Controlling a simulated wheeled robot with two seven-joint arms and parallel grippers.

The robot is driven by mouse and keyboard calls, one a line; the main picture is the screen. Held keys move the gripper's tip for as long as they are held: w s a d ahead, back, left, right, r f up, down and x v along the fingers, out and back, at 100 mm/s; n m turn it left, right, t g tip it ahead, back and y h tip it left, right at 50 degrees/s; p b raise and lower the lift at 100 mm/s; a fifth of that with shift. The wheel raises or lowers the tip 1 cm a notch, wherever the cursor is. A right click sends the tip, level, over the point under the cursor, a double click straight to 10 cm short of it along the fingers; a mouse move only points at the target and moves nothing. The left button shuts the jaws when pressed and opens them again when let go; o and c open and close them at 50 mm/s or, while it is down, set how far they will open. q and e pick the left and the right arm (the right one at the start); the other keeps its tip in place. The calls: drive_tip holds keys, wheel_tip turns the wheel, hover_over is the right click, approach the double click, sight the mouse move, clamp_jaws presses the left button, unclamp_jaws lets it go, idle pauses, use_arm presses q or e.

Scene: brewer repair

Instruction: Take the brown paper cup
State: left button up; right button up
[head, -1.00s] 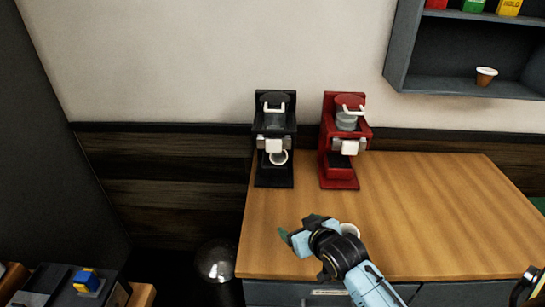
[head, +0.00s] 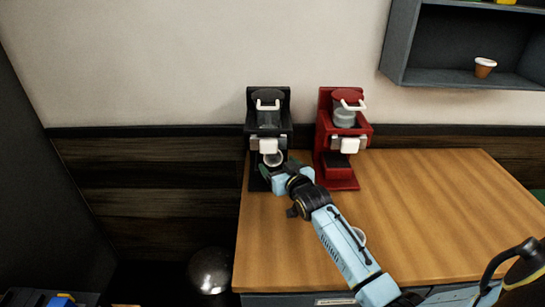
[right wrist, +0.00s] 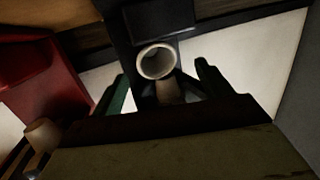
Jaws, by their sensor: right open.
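A pale-rimmed cup (head: 273,159) stands in the black brewer (head: 268,118). In the right wrist view the cup (right wrist: 157,62) shows its round mouth and a tan-brown lower body. My right gripper (head: 279,172) is at the front of the black brewer, beside the cup. In the right wrist view the open green-tipped fingers (right wrist: 163,84) lie on either side of the cup's body; whether they touch it cannot be told. A brown cup with a white rim (head: 485,67) sits on the wall shelf. My left gripper is out of view.
The red brewer (head: 342,130) stands close to the right of the black one. The table's right part is clear. A shiny round thing (head: 209,270) is left of the table.

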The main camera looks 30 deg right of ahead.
sight(274, 164)
drive_tip(key=shift+b+x, duration=0.35)
drive_tip(key=shift+x, duration=2.25)
drive_tip(key=shift+d+f, duration=0.15)
drive_tip(key=shift+d, duration=0.05)
drive_tip(key=c, duration=1)
